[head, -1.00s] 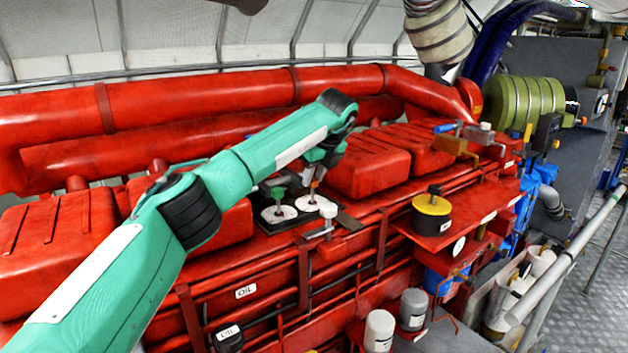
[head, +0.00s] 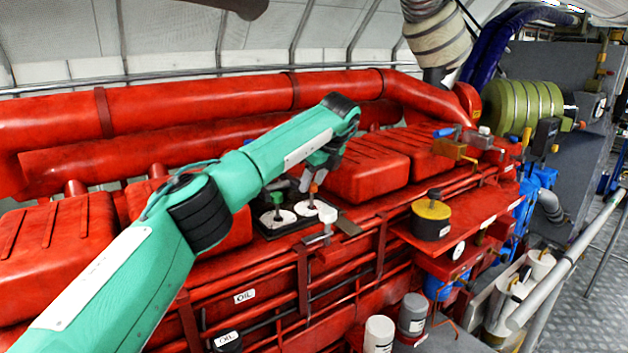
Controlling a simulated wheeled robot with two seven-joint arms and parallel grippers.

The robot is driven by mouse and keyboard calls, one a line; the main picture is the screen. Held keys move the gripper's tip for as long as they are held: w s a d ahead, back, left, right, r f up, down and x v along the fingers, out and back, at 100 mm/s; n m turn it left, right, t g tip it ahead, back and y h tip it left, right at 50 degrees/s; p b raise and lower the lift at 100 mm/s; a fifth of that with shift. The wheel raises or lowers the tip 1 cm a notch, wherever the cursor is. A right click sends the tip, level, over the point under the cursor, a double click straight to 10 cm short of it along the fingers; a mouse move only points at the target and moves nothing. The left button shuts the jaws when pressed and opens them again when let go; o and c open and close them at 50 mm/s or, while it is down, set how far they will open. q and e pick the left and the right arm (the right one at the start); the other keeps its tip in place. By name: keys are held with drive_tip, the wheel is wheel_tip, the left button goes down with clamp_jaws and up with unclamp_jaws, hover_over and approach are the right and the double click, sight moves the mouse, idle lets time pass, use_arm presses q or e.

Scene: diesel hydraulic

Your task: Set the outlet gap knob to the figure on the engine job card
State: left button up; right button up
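Two white dials sit side by side on a black plate (head: 268,233) on top of the red engine. One has a green knob (head: 277,199), the other an orange knob (head: 313,190). I cannot read their markings or tell which is the outlet gap knob. My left gripper (head: 308,183) is just above and beside the orange knob, pointing down. Its fingers are small and partly hidden by my wrist, so its opening and any contact are unclear. No engine job card can be made out. My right gripper is not in view.
A white-capped valve (head: 327,216) stands just in front of the dials. A yellow and black knob (head: 431,215) stands on a red shelf to the right. Red covers (head: 367,170) flank the plate, and thick red pipes (head: 200,92) run behind. A handrail (head: 570,262) is at right.

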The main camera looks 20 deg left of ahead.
use_arm(q)
drive_tip(key=shift+o, duration=0.2)
drive_tip(key=shift+d+r, duration=0.15)
drive_tip(key=shift+r, duration=0.15)
drive_tip(key=b+v, duration=0.1)
drive_tip(key=v, duration=1.2)
drive_tip(key=shift+r, duration=0.1)
